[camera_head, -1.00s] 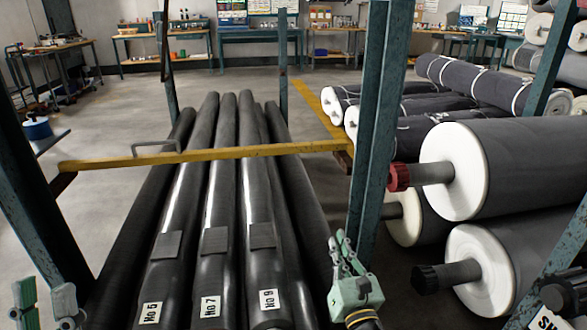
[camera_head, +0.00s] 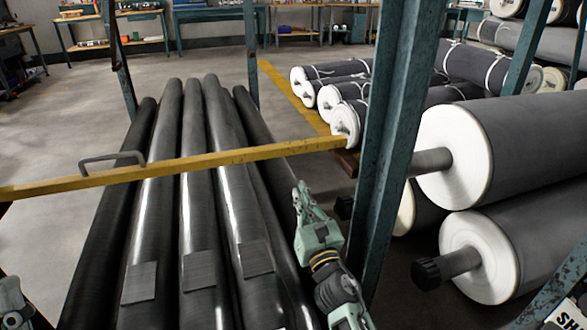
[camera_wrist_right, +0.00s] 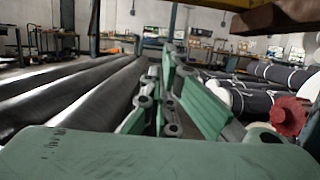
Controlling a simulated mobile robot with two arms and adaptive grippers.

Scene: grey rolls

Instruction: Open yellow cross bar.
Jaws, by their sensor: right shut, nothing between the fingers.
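The yellow cross bar (camera_head: 230,158) runs level across the black rolls, from the left picture edge to near the right teal post. A grey handle (camera_head: 113,160) stands on its left part. My right gripper (camera_head: 298,190) is on the near side of the bar's right part, apart from it in the picture. Its fingers are shut and empty; they also show in the right wrist view (camera_wrist_right: 165,90). There, a brownish beam (camera_wrist_right: 275,18), probably the bar, crosses the top right. My left gripper (camera_head: 12,305) is only partly visible at the lower left edge.
Several long black rolls (camera_head: 190,200) lie under the bar. A teal post (camera_head: 390,140) stands right of my right gripper. Big grey rolls with white ends (camera_head: 455,155) are beyond it. A red knob (camera_wrist_right: 288,115) shows in the right wrist view. Floor at left is clear.

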